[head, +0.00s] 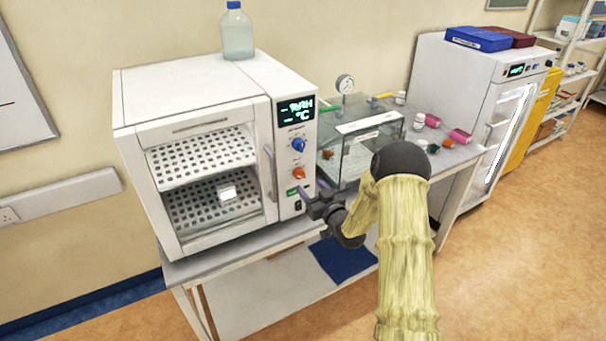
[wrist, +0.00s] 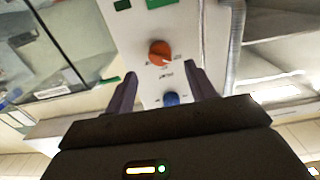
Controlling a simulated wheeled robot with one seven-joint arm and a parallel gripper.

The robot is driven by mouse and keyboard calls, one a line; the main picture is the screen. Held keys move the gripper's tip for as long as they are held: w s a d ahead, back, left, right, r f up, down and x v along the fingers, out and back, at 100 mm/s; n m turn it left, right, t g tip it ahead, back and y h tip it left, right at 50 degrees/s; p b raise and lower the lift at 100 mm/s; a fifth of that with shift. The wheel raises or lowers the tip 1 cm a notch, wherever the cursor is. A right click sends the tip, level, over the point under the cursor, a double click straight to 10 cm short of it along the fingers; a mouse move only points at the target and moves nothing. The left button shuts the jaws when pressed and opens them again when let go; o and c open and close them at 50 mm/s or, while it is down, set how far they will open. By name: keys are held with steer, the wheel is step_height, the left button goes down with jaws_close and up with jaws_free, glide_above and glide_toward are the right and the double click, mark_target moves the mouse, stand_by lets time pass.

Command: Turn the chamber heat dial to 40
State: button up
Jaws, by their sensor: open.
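The white chamber (head: 190,95) stands on a table with a control panel on its right front. The panel has a blue dial (head: 298,145) above an orange dial (head: 298,173); the labels are too small to read, so I cannot tell which sets heat. The display (head: 296,110) shows dashes beside %RH and °C. My gripper (head: 303,194) is open and empty in front of the lower panel. In the wrist view the panel appears upside down, with the orange dial (wrist: 159,52) and blue dial (wrist: 170,98) seen between my fingers (wrist: 161,76). Neither dial is gripped.
A green switch (head: 292,191) is close to my fingers. The chamber door handle (head: 269,172) stands out left of the panel. A clear glass box (head: 355,155) is close on the right. A bottle (head: 237,35) stands on the chamber. Floor in front is clear.

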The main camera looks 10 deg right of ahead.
mark_target(302, 177)
steer(key=p+x, duration=0.2)
steer(key=x, duration=0.4)
steer(key=c, duration=1)
steer(key=shift+o, duration=0.2)
